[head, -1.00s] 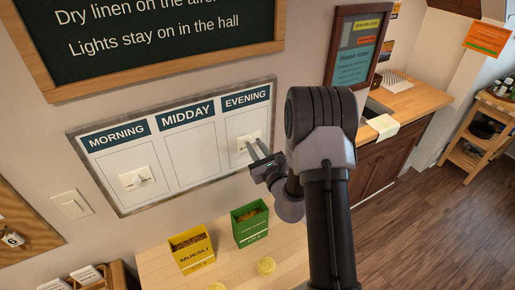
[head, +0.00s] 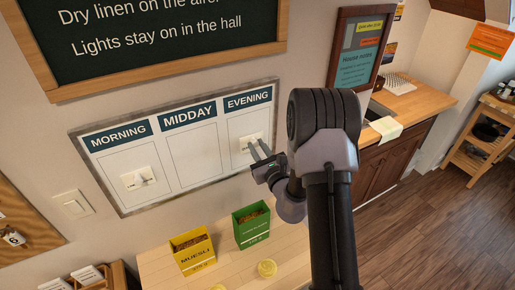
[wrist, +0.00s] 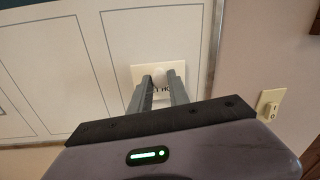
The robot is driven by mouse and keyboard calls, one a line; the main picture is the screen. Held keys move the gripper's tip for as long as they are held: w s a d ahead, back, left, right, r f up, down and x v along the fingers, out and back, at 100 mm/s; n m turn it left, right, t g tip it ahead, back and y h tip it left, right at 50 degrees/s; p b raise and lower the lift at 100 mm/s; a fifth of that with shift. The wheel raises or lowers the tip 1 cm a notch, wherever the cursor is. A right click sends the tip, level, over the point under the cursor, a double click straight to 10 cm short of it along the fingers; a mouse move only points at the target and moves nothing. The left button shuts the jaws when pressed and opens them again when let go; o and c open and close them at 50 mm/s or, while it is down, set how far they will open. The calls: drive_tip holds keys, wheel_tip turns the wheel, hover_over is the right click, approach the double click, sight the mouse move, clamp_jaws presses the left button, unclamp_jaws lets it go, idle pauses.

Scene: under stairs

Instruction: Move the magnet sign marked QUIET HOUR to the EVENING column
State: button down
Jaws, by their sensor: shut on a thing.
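The white magnet sign (head: 242,141) lies against the board in the EVENING column (head: 248,102). In the wrist view the sign (wrist: 138,73) shows only a few dark letters, seemingly "T HO", between my fingers; the rest of its wording is hidden. My gripper (head: 255,147) is shut on the sign's raised knob, its fingers reaching in from the lower right. In the wrist view my gripper (wrist: 160,84) covers the lower middle of the sign. I cannot tell whether the sign fully touches the board.
Another white magnet sign (head: 130,182) with a knob sits in the MORNING column (head: 118,135); the MIDDAY column (head: 192,160) is empty. Below stand a yellow MUESLI box (head: 194,256) and a green box (head: 252,230). A wall switch (wrist: 270,104) is right of the board.

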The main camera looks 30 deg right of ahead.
drive_tip(key=c, duration=1.8)
unclamp_jaws()
drive_tip(key=shift+c, duration=0.2)
clamp_jaws()
drive_tip(key=shift+w, duration=0.35)
drive_tip(key=o, duration=1.2)
unclamp_jaws()
drive_tip(key=shift+c, duration=0.2)
